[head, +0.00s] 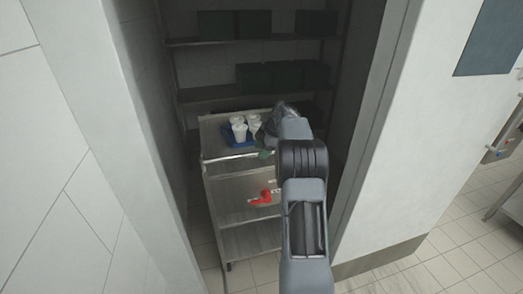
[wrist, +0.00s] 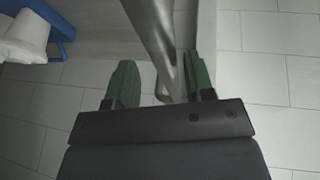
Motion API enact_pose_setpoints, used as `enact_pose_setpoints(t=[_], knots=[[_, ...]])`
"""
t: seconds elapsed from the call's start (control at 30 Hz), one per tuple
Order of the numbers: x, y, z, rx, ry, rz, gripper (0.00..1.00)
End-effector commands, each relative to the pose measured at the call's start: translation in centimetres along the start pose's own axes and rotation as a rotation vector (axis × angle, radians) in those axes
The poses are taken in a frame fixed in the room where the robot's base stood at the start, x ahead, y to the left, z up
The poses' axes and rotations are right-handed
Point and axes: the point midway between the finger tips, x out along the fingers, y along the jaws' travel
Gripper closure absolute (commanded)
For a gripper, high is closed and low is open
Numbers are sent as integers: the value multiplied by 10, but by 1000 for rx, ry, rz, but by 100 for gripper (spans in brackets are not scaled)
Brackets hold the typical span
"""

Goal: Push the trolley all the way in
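The steel trolley (head: 235,168) stands upright in a narrow alcove, with its front end toward me. A blue tray (head: 228,140) with several white cups (head: 239,130) is on its top shelf. My gripper (head: 265,154) is at the right part of the trolley's near top edge, and my arm hides the trolley's right side. In the wrist view, the green fingers of my gripper (wrist: 160,82) are apart. A grey metal bar (wrist: 155,35), apparently part of the trolley, passes between them, close to the right finger. A gap shows beside the left finger.
A red object (head: 265,197) is on the trolley's middle shelf. Racks with dark green crates (head: 234,24) stand behind the trolley. A white wall (head: 75,130) on the left and a wall end (head: 372,130) on the right flank the opening. Tiled floor (head: 460,250) is clear at right.

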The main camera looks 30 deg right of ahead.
Motion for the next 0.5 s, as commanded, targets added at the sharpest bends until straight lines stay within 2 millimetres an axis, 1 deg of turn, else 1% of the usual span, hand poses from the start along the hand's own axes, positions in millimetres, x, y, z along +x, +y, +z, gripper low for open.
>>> enact_pose_setpoints(t=[0.17,0.27,0.37,0.47,0.5], knots=[[1,-1,1,2,-1,-4,52],[-3,-1,1,1,-1,-3,52],[-13,-1,1,1,-1,-3,52],[-31,-1,1,0,-3,-1,52],[-39,0,1,-1,-2,-1,52]])
